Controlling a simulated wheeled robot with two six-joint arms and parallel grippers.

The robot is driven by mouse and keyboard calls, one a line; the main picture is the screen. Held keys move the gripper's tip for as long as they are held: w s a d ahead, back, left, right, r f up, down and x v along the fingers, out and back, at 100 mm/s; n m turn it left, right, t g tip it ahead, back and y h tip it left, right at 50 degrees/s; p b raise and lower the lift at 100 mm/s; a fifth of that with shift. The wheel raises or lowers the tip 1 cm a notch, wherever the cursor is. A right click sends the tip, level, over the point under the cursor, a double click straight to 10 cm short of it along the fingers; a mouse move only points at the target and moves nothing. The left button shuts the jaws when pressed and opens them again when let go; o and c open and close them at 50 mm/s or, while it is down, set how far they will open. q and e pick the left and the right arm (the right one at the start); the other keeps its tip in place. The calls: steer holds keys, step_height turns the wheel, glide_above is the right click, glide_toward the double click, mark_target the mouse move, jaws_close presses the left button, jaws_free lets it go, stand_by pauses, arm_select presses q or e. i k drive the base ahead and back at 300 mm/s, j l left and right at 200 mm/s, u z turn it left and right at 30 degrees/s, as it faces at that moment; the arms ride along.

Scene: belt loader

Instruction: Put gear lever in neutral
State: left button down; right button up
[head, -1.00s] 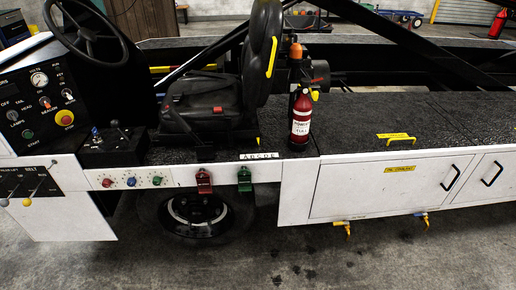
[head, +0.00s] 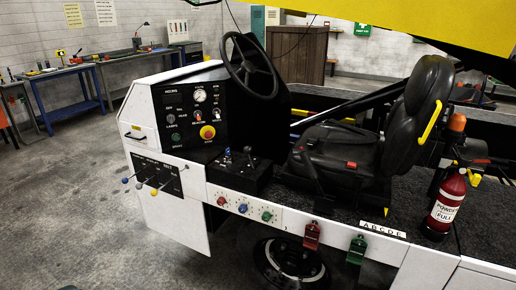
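A black control box (head: 238,176) sits beside the seat, behind the white front panel. Two short levers stand on it: one with a blue part at its left (head: 228,156) and a black-knobbed one at its right (head: 248,152). Their markings are too small to read, so I cannot tell which is the gear lever or its position.
The dashboard (head: 190,112) and steering wheel (head: 250,68) stand left of the black seat (head: 345,150). Several knobbed levers (head: 150,180) project from the left side panel. A fire extinguisher (head: 446,205) stands at right. Open floor (head: 70,190) lies at left.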

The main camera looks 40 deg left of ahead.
mark_target(247, 149)
steer(key=k+u, duration=0.15)
steer(key=u, duration=1.1)
